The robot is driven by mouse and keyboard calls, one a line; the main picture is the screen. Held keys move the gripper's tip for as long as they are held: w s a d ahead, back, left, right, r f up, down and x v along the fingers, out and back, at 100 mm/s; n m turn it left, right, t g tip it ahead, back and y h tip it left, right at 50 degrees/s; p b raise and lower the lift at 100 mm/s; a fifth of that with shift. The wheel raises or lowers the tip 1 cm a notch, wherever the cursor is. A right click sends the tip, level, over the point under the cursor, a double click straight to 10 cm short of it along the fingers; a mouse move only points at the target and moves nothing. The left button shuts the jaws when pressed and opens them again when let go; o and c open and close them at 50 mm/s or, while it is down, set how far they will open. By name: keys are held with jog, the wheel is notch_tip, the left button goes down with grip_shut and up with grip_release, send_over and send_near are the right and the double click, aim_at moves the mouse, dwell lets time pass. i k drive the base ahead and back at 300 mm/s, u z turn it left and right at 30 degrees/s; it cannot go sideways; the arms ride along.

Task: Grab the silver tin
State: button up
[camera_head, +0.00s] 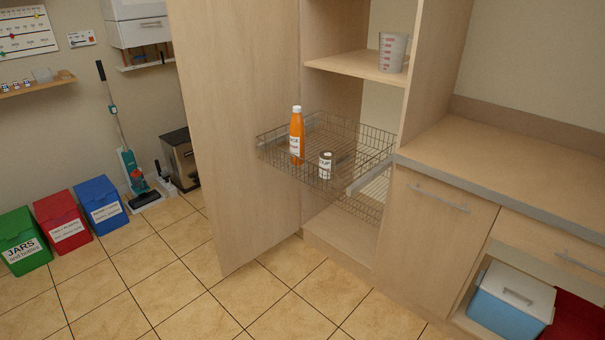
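A small silver tin (326,165) with a white label stands upright in the pulled-out wire basket (350,140) of the tall cupboard. It is near the basket's front side, and the basket wires partly cover its lower part. An orange bottle (297,135) with a white cap stands just left of the tin, a small gap apart. My gripper is not in view.
The open cupboard door (235,130) stands left of the basket. A measuring cup (393,52) is on the shelf above. A counter (510,165) lies to the right. Green (22,240), red (62,222) and blue (101,205) bins stand far left. Tiled floor (225,305) in front is clear.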

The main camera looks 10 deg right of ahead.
aim_at(327, 160)
jog(key=u, duration=0.1)
jog(key=i, duration=0.95)
jog(key=z, duration=0.05)
